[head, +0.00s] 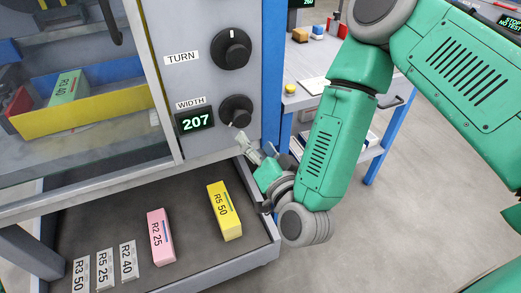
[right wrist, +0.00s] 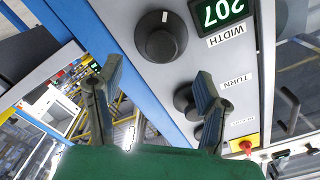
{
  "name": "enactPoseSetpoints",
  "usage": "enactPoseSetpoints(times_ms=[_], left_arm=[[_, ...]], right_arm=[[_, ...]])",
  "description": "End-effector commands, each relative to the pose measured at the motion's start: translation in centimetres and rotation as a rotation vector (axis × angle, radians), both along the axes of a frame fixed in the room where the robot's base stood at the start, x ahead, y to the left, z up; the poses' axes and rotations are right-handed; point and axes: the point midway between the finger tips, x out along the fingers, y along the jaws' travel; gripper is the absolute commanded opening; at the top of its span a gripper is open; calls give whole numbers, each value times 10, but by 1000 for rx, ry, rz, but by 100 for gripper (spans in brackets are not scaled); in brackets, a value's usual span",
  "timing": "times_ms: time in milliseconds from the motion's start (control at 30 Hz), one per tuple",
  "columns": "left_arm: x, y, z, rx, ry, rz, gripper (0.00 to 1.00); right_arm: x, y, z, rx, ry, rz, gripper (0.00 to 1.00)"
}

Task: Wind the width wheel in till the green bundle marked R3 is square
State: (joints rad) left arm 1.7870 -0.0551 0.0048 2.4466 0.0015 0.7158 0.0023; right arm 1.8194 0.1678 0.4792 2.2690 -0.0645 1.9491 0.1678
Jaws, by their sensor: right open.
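The width wheel (head: 237,110) is a black knob below the turn knob (head: 232,48) on the grey panel. Beside it the width display (head: 195,121) reads 207. A green bundle (head: 67,88) lies tilted behind the window, between yellow and blue walls; its label is small and hard to read, ending in 40. My right gripper (head: 246,148) is open and empty, just below the width wheel and apart from it. In the right wrist view, the wheel (right wrist: 160,36) is beyond my open fingers (right wrist: 160,80). My left gripper is not in view.
Below is a grey tray (head: 115,222) with a yellow bundle (head: 224,210), a pink bundle (head: 160,236) and several white labels. A blue post (head: 273,75) stands right of the panel. A side table (head: 300,98) is behind my right arm. The floor at right is clear.

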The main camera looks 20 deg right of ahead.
Motion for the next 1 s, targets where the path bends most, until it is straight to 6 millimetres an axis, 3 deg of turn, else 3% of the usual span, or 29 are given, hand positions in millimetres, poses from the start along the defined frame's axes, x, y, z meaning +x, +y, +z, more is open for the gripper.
enactPoseSetpoints(times_ms=[233,700,833,1000], left_arm=[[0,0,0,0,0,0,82],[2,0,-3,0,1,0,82],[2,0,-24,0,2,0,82],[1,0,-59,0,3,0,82]], right_arm=[[-23,-1,-2,3,7,-1,62],[-26,-1,-1,-11,0,-1,60],[-27,-1,-3,-149,-9,-1,60],[-33,-1,-2,-464,-24,-1,60]])
